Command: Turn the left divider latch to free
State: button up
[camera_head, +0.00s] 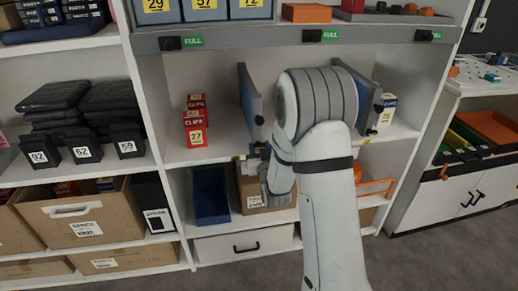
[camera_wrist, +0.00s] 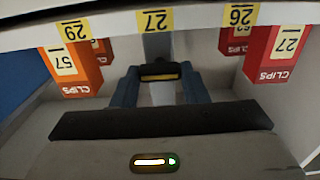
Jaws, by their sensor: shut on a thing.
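The left divider (camera_head: 248,98) is a blue-grey upright panel in the middle shelf bay, with a small black part (camera_head: 259,120) on its front edge. My gripper (camera_head: 258,156) is at that divider's front, low in the bay, partly hidden by my arm. In the wrist view my gripper's two blue-grey fingers (camera_wrist: 158,82) stand on either side of the black latch (camera_wrist: 160,70), which has a yellow stripe lying level across that picture. The fingers are shut on it. A second, similar divider (camera_head: 366,92) stands to the right, partly behind my arm.
Red clip boxes (camera_head: 195,122) stand left of the left divider. A white-labelled box (camera_head: 386,110) stands by the right divider. In the wrist view, orange boxes (camera_wrist: 75,68) and red boxes (camera_wrist: 275,52) flank the latch. A blue bin (camera_head: 210,196) sits on the shelf below.

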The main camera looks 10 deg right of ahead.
jog(key=shift+a, duration=0.2)
jog(key=shift+c, duration=0.3)
jog(key=shift+d, duration=0.1)
jog(key=shift+f+b, duration=0.1)
jog(key=shift+b, duration=0.25)
jog(key=shift+n+b, duration=0.3)
jog(key=shift+n, duration=0.1)
jog(key=shift+f+n+b, duration=0.1)
jog(key=shift+n+b, duration=7.85)
jog(key=shift+n, duration=0.55)
